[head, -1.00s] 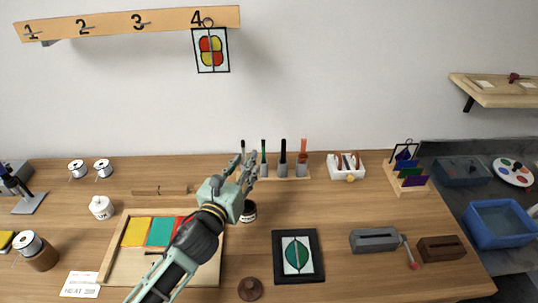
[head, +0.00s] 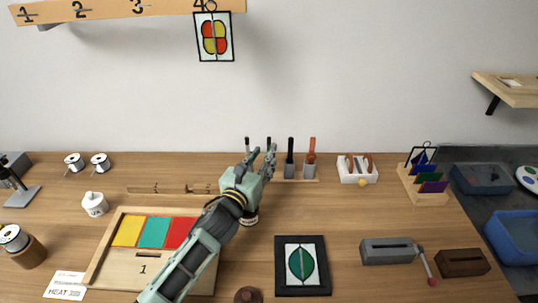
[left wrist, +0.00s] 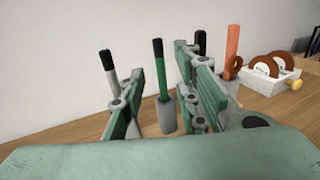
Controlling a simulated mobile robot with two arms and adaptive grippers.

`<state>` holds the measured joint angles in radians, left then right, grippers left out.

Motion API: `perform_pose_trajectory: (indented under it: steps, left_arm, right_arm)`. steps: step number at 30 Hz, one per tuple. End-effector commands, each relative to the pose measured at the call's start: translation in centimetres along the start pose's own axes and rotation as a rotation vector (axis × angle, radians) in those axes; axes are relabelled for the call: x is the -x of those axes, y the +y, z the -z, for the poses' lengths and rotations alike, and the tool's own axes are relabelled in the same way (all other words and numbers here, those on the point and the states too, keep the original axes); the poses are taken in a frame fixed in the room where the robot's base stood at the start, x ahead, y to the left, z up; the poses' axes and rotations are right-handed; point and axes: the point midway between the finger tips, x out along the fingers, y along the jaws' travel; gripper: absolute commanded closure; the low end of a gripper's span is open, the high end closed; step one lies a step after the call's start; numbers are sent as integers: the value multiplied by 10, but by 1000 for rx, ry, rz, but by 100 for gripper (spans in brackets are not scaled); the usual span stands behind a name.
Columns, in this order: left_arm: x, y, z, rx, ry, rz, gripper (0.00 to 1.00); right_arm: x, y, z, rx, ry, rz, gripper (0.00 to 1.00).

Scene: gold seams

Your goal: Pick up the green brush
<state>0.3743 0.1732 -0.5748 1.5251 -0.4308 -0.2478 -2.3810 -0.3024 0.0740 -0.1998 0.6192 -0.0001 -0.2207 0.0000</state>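The green brush (left wrist: 162,85) stands upright in a grey holder in the left wrist view, its green handle topped by a dark tip. In the head view only its dark top (head: 268,141) shows clearly; the gripper hides most of the rest. My left gripper (head: 261,163) is open in front of the brush rack. In the left wrist view its two fingers (left wrist: 160,95) stand apart, with the green brush seen in the gap between them. I cannot tell whether either finger touches it. My right gripper is not in view.
A white-handled brush (left wrist: 108,65) stands left of the green one; a black brush (head: 291,150) and an orange brush (head: 312,150) stand right. A white box (head: 357,172) is farther right. A framed leaf panel (head: 284,262) and wooden tray (head: 101,250) lie nearer. The wall is close behind.

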Motion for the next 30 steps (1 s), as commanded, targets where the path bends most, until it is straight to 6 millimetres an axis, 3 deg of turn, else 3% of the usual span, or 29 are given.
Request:
perform_pose_trajectory:
  steps: [6, 15, 25, 30]
  left_arm:
    - [-25, 0, -1, 2, 0, 0, 70]
    - [-29, 0, 0, 0, 0, 0, 70]
    - [-28, 0, 0, 0, 0, 0, 99]
    - [-28, 0, 0, 0, 0, 0, 100]
  right_arm:
    - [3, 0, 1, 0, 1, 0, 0]
    - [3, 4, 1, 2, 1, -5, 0]
    - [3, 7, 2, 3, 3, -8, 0]
    - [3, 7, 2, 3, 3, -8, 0]
